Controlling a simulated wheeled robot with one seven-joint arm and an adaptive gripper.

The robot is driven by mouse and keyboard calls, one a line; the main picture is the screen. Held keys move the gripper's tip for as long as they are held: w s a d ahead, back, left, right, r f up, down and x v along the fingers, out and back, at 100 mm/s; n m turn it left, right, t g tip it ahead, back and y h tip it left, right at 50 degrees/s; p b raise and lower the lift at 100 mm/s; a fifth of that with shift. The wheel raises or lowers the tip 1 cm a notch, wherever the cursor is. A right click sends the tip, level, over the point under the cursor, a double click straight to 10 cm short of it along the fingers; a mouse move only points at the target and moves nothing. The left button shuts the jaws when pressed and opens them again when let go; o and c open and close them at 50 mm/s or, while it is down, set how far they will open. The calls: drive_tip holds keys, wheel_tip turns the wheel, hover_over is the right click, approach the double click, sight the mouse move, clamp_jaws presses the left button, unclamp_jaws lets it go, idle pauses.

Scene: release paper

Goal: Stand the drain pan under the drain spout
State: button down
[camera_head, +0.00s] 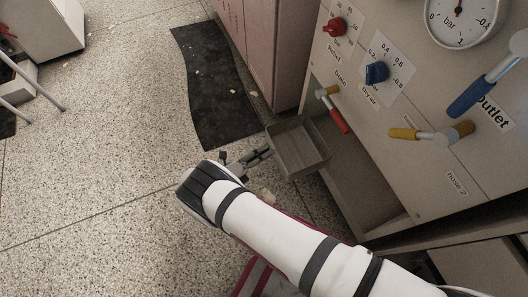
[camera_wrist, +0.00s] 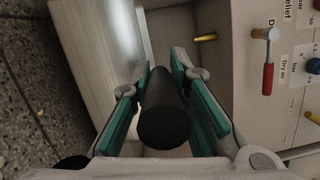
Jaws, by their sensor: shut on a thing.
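The drain pan (camera_head: 297,147) is an open grey box. In the head view it hangs at the left edge of the machine's lower recess. My gripper (camera_head: 262,155) is at its left side, shut on the pan's handle. In the wrist view the dark round handle (camera_wrist: 165,118) lies between the green finger pads of my gripper (camera_wrist: 166,105).
A red-handled lever (camera_head: 338,120) sits beside the spout. The recess floor (camera_head: 375,195) right of the pan looks clear. A pink cabinet (camera_head: 262,45) stands behind, with a dark mat (camera_head: 215,90) next to it. Yellow (camera_head: 405,134) and blue (camera_head: 470,98) levers are farther right.

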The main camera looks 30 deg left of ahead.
sight(319, 137)
drive_tip(key=shift+w+d+f, duration=0.4)
drive_tip(key=shift+w+d, duration=2)
drive_tip(key=shift+w, duration=0.7)
drive_tip(key=shift+w+d+f, duration=0.35)
drive_tip(key=shift+w+d, duration=2.05)
drive_tip(key=shift+w, duration=0.75)
drive_tip(key=shift+w+d+f, duration=0.4)
drive_tip(key=shift+w+d, duration=2)
drive_tip(key=shift+w, duration=0.7)
drive_tip(key=c, duration=1.5)
unclamp_jaws()
drive_tip(key=shift+o, duration=0.3)
drive_tip(key=shift+s+f, duration=0.1)
drive_tip(key=shift+f, duration=0.15)
drive_tip(key=v, duration=1.2)
drive_tip(key=shift+r, duration=0.1)
